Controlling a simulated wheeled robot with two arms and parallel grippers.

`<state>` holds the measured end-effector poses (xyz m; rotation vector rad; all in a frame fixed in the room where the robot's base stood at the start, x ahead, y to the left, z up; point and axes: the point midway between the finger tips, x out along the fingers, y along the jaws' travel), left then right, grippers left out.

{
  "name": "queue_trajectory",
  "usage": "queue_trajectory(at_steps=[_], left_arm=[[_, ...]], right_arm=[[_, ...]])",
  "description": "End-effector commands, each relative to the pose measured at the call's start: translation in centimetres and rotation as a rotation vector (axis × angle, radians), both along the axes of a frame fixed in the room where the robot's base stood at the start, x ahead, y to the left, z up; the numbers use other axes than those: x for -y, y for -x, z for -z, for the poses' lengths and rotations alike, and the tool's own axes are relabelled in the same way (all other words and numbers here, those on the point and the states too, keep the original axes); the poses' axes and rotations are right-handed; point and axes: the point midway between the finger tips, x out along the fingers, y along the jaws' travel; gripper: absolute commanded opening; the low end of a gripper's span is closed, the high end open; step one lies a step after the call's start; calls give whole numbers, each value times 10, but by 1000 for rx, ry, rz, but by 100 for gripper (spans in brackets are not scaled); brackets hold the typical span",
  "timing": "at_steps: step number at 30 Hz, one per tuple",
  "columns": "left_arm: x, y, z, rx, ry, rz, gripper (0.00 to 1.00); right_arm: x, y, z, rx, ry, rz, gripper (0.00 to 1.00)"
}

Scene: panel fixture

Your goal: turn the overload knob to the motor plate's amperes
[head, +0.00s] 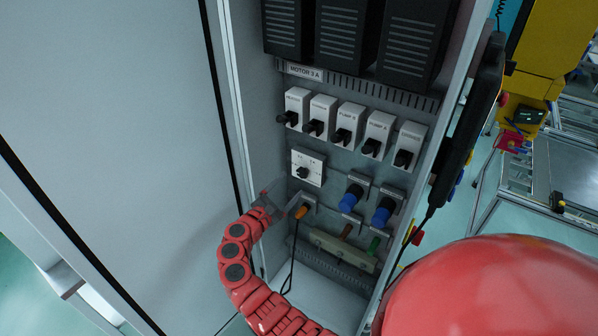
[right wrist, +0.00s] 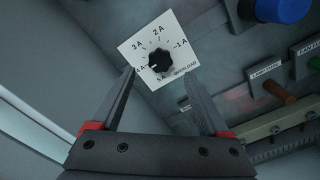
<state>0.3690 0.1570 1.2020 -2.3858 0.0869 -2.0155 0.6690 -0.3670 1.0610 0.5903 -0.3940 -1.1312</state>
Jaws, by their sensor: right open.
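The overload knob (head: 302,172) is a small black knob on a white square dial plate in the cabinet. The motor plate (head: 304,72) reads MOTOR 3 A. My right gripper (head: 289,196) is open and empty, just below and left of the dial. In the right wrist view its fingertips (right wrist: 160,76) lie either side of the knob's lower part, apparently short of it. My left gripper is out of view.
A row of breaker switches (head: 343,131) is above the dial. Blue knobs (head: 351,198) are to its right, and an orange plug (head: 301,211) with a black cable hangs just below. The cabinet side wall (head: 238,80) is close on the left.

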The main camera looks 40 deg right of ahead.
Motion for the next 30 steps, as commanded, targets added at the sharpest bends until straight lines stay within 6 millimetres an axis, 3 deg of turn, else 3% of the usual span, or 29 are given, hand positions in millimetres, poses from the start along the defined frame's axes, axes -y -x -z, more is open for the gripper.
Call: queue_trajectory(at_steps=[3,9,22,30], left_arm=[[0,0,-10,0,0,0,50],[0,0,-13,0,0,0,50],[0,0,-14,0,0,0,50],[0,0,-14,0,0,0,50]], right_arm=[[25,-9,-4,-1,1,6,79],[49,-20,-2,1,0,4,79],[57,-24,1,2,-1,-1,79],[57,-24,0,0,-2,0,30]])
